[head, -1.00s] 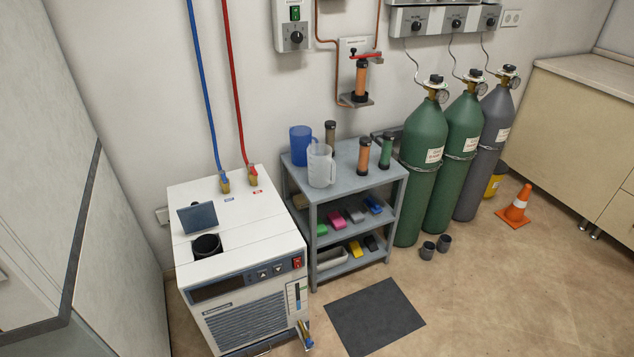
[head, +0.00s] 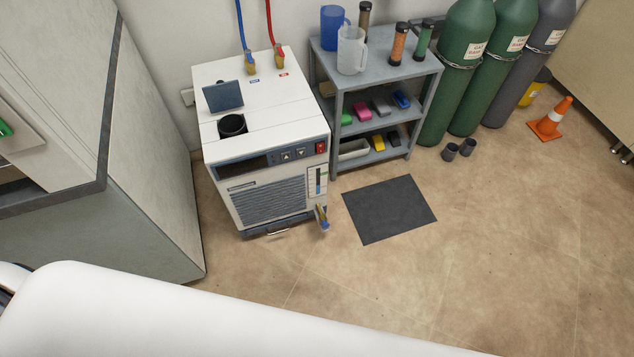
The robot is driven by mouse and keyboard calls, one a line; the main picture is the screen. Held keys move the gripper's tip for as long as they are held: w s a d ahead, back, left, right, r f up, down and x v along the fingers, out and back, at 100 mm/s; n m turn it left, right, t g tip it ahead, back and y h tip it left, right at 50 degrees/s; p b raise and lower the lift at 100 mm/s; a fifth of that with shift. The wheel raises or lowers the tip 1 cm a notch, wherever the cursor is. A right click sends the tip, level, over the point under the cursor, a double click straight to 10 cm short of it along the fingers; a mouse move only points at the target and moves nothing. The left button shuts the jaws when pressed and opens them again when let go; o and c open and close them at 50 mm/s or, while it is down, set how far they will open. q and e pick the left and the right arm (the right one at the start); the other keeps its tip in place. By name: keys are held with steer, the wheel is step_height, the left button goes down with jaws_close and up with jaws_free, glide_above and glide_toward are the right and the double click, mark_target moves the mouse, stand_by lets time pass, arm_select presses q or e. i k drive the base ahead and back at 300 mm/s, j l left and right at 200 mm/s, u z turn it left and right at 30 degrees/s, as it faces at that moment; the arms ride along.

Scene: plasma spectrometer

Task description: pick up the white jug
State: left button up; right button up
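The white jug (head: 352,51) is a translucent white pitcher with a handle on its right side. It stands upright on the top shelf of the grey metal rack (head: 389,72), at the front left. A blue jug (head: 333,27) stands just behind it to the left. Neither of my grippers is in view. A white link of my own arm crosses the bottom of the head view, far from the jug.
The white chiller (head: 264,112) with an open lid stands left of the rack. Dark and coloured cylinders (head: 399,44) share the top shelf. Green gas bottles (head: 456,70) stand to the right. A dark mat (head: 389,209) lies on open floor before the rack.

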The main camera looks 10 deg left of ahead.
mark_target(351, 42)
steer(key=i+l+u, duration=0.4)
steer(key=i+l, duration=0.4)
